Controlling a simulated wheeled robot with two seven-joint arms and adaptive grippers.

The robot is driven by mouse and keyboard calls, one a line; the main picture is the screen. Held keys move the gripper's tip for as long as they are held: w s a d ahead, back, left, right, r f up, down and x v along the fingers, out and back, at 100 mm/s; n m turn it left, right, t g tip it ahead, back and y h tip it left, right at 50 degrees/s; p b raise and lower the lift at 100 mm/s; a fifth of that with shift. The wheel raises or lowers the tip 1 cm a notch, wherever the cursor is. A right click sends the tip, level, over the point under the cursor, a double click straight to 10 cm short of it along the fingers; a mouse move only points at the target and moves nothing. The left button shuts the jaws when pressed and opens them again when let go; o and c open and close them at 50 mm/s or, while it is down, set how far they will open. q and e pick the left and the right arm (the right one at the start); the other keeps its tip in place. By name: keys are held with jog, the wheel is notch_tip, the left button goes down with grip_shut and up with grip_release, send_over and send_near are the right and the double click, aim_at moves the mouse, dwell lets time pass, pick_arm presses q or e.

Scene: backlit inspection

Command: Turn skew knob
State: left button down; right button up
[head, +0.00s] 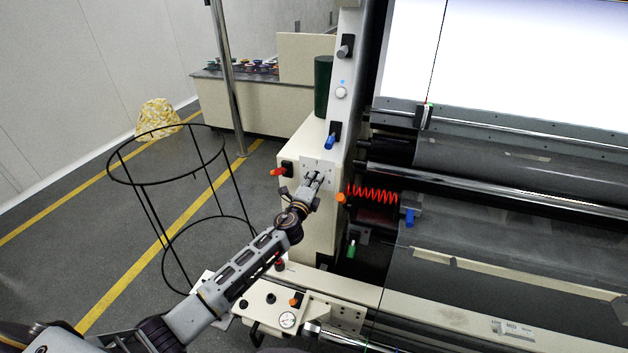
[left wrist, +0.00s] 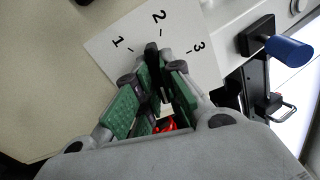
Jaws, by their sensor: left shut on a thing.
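A white dial plate (left wrist: 112,57) with the marks 1, 2 and 3 fills the upper middle of the left wrist view. It also shows on the cream machine housing in the head view (head: 310,161). The black skew knob (left wrist: 152,55) stands out from this plate, and its tip lies near the 2 mark. My left gripper (head: 315,182) is at the plate, its green-padded fingers (left wrist: 157,72) shut around the knob. The fingers hide much of the knob. My right gripper is in neither view.
A blue-handled lever (left wrist: 287,48) is right of the plate in the left wrist view. A black wire-frame stand (head: 243,190) is on the floor left.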

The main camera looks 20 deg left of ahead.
pick_arm(q)
jog(key=m, duration=0.3)
jog(key=shift+f+m+p, duration=0.1)
jog(key=shift+m+p, duration=0.2)
jog(key=shift+p, duration=0.1)
jog(key=c, duration=1.5)
grip_release()
jog(key=shift+c, duration=0.2)
jog(key=shift+s, duration=0.1)
jog(key=s, duration=1.1)
jog(key=shift+s+a, duration=0.15)
jog(key=shift+s, duration=0.25)
